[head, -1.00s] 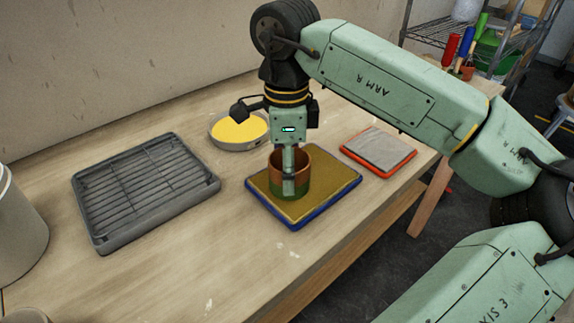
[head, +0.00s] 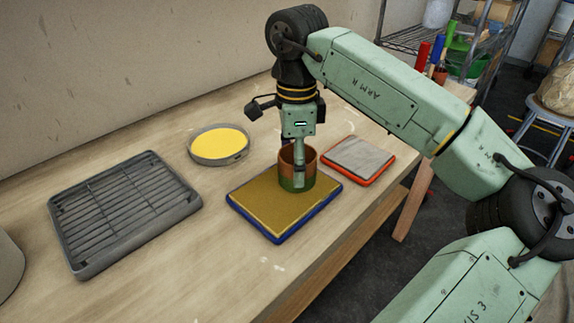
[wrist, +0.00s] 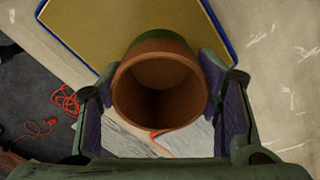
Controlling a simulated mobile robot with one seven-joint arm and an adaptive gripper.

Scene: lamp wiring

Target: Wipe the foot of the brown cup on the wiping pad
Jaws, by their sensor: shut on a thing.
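The brown cup (head: 286,171) is upright, with a green band around its lower part. My gripper (head: 298,176) points down and is shut on the cup, one finger on each side. In the wrist view the cup (wrist: 160,92) shows its open, empty-looking mouth between the fingers. The tan pad with a blue rim (head: 270,207), which looks like the wiping pad, lies under the cup. The cup is over the pad's far right part, near its edge. The foot looks at or just above the surface; I cannot tell whether it touches.
A grey ribbed rack (head: 120,210) lies at left. A round grey dish of yellow material (head: 219,143) stands behind the pad. An orange-rimmed grey pad (head: 358,158) lies at right, close to the table edge. The table front is clear.

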